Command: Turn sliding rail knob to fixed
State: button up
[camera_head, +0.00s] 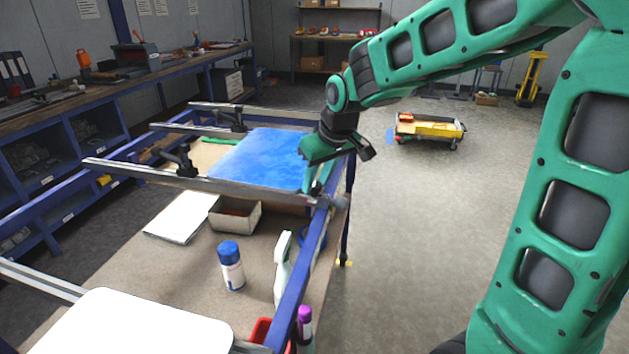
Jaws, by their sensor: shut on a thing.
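The sliding rail (200,182) is a long grey metal bar lying across the blue frame of the cart, below a blue panel. Its right end meets the blue side beam, where a small greyish round knob (338,202) shows. My green and dark gripper (317,187) points down at this right end. It is shut on the sliding rail knob, though its fingers hide most of the grip. I cannot read the knob's setting from here.
The blue panel (258,157) rests on the rails, with black clamps (181,160) on the bars.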

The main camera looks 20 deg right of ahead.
jog(key=shift+m, duration=0.6)
jog(key=shift+s, duration=0.1)
jog(key=o, duration=1)
jog(key=shift+o, duration=0.2)
jog(key=shift+r, duration=0.1)
jog(key=a+v, duration=0.1)
jog(key=v, duration=0.9)
jog(key=shift+s+d+r, duration=0.15)
jog(key=shift+d+r, duration=0.05)
jog(key=shift+d, duration=0.1)
